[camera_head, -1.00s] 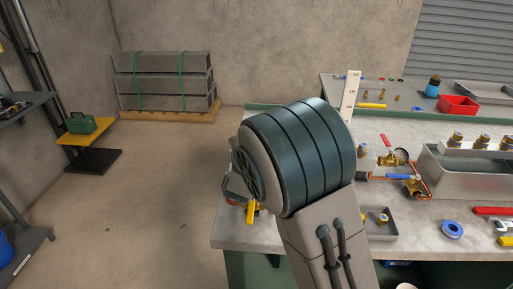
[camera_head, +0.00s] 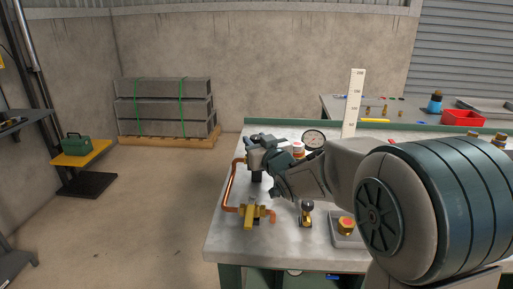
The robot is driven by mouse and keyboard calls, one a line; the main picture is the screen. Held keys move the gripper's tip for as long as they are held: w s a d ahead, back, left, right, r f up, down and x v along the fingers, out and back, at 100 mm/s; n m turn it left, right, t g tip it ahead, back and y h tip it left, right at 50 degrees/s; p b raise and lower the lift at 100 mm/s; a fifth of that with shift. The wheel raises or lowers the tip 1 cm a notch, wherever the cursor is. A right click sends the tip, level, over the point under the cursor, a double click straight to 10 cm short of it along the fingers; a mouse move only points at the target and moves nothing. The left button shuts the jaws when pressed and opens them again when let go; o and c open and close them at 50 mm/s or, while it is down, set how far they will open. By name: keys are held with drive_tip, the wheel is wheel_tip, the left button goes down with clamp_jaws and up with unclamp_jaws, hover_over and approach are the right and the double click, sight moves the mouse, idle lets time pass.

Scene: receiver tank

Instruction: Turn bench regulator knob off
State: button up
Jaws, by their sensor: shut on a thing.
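My gripper (camera_head: 260,158) is at the left end of the workbench, at the copper and brass pipework. Its jaws are shut on the bench regulator knob, which the gripper mostly hides. I cannot make out the knob's turn position. A round white-faced gauge (camera_head: 314,139) stands just right of and behind the gripper. A copper pipe (camera_head: 229,188) runs down the left side to a brass valve with a yellow handle (camera_head: 249,214) in front.
A small brass fitting (camera_head: 306,213) and a tray holding a brass part with a red top (camera_head: 346,226) lie in front, close to my arm. A white upright scale (camera_head: 354,104) stands behind. The workbench (camera_head: 225,240) ends at the left, with open floor (camera_head: 160,215) beyond.

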drive_tip(key=shift+r+n+g+y, duration=0.1)
drive_tip(key=shift+n+g+y, duration=0.45)
drive_tip(key=shift+y, duration=0.25)
drive_tip(key=o, duration=1)
drive_tip(key=shift+r, duration=0.3)
drive_tip(key=r, duration=0.1)
drive_tip(key=r+p, duration=0.1)
drive_tip(key=r, duration=0.2)
drive_tip(key=shift+d+r, duration=0.25)
drive_tip(key=shift+d, duration=0.15)
drive_tip(key=s+d+r+p, duration=0.1)
drive_tip(key=d+r, duration=0.1)
drive_tip(key=d, duration=0.1)
drive_tip(key=s+d+r+p, duration=0.1)
drive_tip(key=d+r, duration=0.1)
drive_tip(key=d, duration=0.2)
drive_tip(key=d+r+p, duration=0.1)
drive_tip(key=d+r, duration=0.1)
drive_tip(key=d, duration=0.1)
drive_tip(key=shift+s+d, duration=0.25)
drive_tip(key=shift+s, duration=0.15)
drive_tip(key=shift+p, duration=0.3)
